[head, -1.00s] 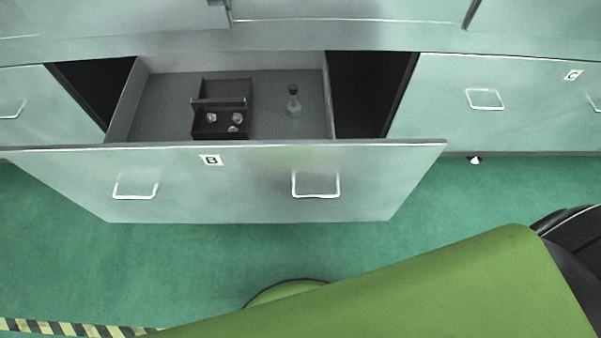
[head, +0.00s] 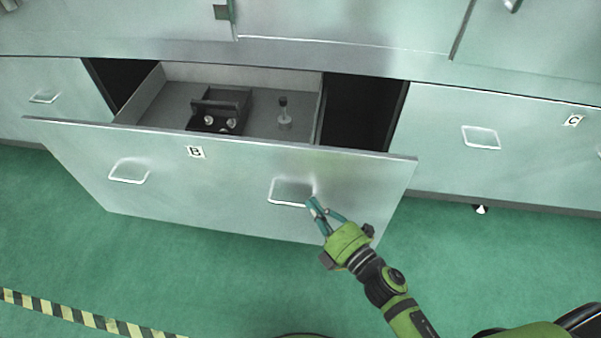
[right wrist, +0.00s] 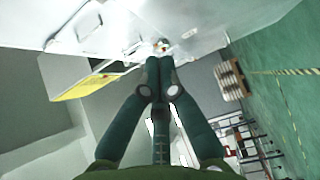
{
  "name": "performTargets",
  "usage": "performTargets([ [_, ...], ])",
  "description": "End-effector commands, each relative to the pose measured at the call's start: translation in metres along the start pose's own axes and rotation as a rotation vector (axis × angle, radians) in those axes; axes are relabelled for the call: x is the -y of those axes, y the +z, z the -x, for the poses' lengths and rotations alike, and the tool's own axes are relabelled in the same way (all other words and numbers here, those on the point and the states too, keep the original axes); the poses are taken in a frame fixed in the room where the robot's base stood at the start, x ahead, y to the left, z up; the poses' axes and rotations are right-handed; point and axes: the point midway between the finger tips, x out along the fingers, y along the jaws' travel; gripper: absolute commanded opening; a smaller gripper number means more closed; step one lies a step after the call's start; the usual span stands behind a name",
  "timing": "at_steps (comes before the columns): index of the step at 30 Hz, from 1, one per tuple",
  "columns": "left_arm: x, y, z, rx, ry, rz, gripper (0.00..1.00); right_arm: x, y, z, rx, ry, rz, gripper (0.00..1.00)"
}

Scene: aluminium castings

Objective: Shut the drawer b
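Drawer b (head: 230,185) stands pulled out of the cabinet, its pale front marked "B" and carrying two wire handles. My right gripper (head: 312,203) is at the lower right corner of its right handle (head: 290,193), fingertips toward the front panel; I cannot tell whether they touch it. In the right wrist view its teal fingers (right wrist: 158,62) meet at the tips with nothing visible between them. The left handle (head: 129,172) is free. Inside the drawer are a dark carrier (head: 220,108) with small light pieces and a small dark-topped bottle (head: 284,112). My left gripper is not in view.
Drawer C (head: 500,150) to the right and another drawer (head: 50,95) to the left are shut. Dark gaps flank the open drawer. The green floor (head: 200,270) before it is clear, with a striped tape line (head: 85,318) at lower left.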

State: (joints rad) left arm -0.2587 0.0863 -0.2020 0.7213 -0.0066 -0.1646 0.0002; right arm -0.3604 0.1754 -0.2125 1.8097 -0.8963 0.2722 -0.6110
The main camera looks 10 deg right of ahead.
Motion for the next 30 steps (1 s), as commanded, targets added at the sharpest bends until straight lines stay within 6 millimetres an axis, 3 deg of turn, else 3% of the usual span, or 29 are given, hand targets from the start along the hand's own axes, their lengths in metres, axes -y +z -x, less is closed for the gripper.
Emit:
performTargets([
  [6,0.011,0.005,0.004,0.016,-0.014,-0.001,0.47,-0.003,0.001,-0.044,0.001,0.003,-0.003,0.0],
  [13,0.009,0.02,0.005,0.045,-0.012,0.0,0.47,-0.001,0.001,-0.092,0.003,0.0,-0.005,0.0],
  [21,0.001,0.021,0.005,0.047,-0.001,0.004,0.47,0.001,0.026,-0.114,0.003,-0.003,-0.005,0.0],
  [30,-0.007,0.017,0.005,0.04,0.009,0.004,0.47,0.001,0.029,-0.117,0.003,-0.003,-0.006,0.0],
])
